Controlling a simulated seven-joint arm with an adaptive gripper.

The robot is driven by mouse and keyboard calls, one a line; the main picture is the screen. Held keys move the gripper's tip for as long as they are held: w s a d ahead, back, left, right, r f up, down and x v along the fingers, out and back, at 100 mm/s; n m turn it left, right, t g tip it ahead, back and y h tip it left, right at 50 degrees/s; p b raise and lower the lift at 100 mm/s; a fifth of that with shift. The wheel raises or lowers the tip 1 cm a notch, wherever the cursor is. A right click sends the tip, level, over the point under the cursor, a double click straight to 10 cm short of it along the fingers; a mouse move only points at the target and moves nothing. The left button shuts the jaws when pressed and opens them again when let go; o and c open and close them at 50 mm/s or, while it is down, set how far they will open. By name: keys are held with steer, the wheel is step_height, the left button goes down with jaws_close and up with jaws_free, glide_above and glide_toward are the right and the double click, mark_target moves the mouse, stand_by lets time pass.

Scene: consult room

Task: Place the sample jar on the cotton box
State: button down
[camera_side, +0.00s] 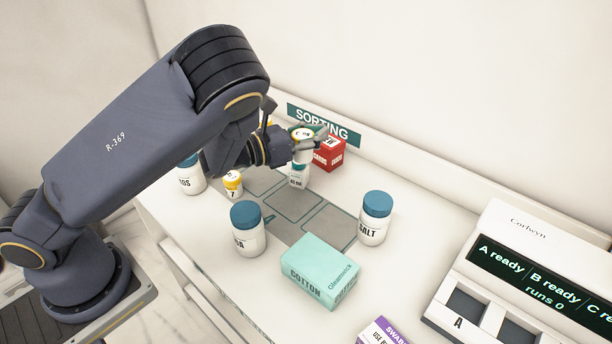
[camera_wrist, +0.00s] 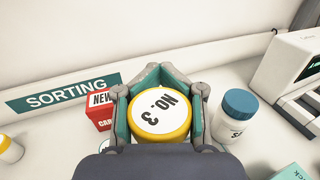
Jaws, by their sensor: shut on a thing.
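The sample jar, with a yellow-rimmed white lid marked NO. 3, is between the fingers of my gripper (camera_wrist: 165,100) in the wrist view. In the side view the jar's lid (camera_side: 302,132) shows at my gripper (camera_side: 306,146), above the back of the counter; its lower body is largely hidden. My gripper is shut on the jar. The cotton box (camera_side: 322,270), mint green, lies flat toward the front of the counter, apart from the gripper, with nothing on top. Its corner shows at the lower right of the wrist view (camera_wrist: 296,173).
A red box (camera_side: 329,154) stands behind the gripper, and a small white container (camera_side: 298,177) below it. Blue-capped jars (camera_side: 374,219) (camera_side: 249,230) flank the cotton box. A small yellow-capped jar (camera_side: 232,184), a purple swab box (camera_side: 381,332) and a machine (camera_side: 530,285) stand around.

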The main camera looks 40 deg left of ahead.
steer(key=s+d+r+m+g+h, duration=0.25)
steer(key=s+d+h, duration=0.2)
steer(key=d, duration=0.55)
steer(key=s+d+r+m+g+h, duration=0.1)
steer(key=s+d+m+g+h, duration=0.3)
steer(key=d, duration=0.6)
step_height(320, 180, down, 13)
steer(key=s+t+y, duration=0.1)
steer(key=shift+s+a+f, duration=0.2)
steer(key=shift+a, duration=0.05)
steer(key=shift+n, duration=0.25)
steer(key=c, duration=0.7)
jaws_free()
steer(key=shift+f, duration=0.1)
